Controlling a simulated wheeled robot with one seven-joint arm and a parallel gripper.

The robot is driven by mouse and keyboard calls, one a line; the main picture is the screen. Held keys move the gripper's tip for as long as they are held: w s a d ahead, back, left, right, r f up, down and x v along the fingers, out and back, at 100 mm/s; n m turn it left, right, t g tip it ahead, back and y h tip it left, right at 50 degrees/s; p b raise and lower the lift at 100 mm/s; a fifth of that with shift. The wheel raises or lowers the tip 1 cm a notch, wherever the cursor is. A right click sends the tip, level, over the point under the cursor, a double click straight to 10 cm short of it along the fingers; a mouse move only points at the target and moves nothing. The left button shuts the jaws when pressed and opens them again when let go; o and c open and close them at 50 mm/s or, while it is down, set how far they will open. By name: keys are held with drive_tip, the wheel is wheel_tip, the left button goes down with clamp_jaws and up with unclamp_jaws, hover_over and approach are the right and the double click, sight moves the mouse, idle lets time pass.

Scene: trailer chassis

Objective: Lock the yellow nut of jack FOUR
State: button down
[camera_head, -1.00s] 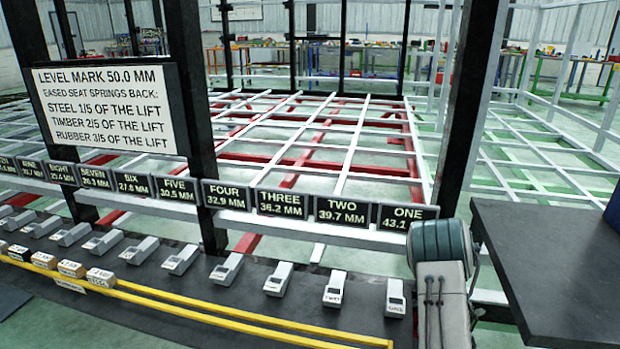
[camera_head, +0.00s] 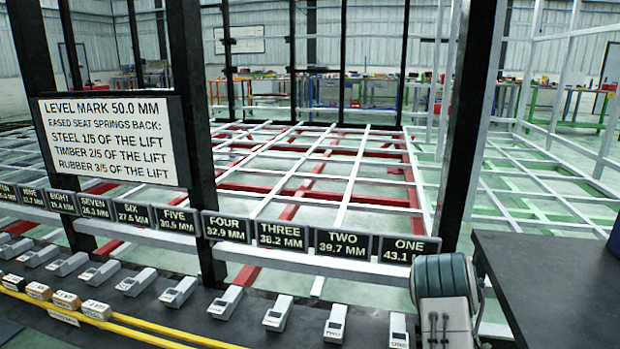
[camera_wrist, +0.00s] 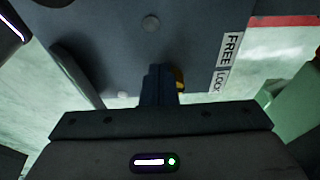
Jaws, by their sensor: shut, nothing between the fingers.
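In the wrist view my gripper (camera_wrist: 160,75) shows as dark blue fingers held together, with nothing seen between them. A small piece of yellow (camera_wrist: 181,82), likely the nut, shows just right of the fingers and is mostly hidden behind them. I cannot tell whether they touch. A "FREE" label (camera_wrist: 231,48) and a "LOCK" label (camera_wrist: 219,82) sit on the grey plate (camera_wrist: 110,40) to the right. No jack number shows there. In the head view the "FOUR 32.9 MM" sign (camera_head: 226,227) hangs on the rail; my gripper is not seen there.
A notice board (camera_head: 110,140) hangs at left by black posts. Several grey-white handheld units (camera_head: 225,302) line the dark bench, with small blocks (camera_head: 66,300) and a yellow rail (camera_head: 150,329) in front. A dark tabletop (camera_head: 555,285) stands at right.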

drive_tip(key=shift+w+d, duration=0.2)
drive_tip(key=shift+w, duration=0.4)
drive_tip(key=shift+w+a+r, duration=0.1)
drive_tip(key=shift+a, duration=0.3)
drive_tip(key=shift+r+p, duration=1.85)
drive_tip(key=shift+r, duration=1.05)
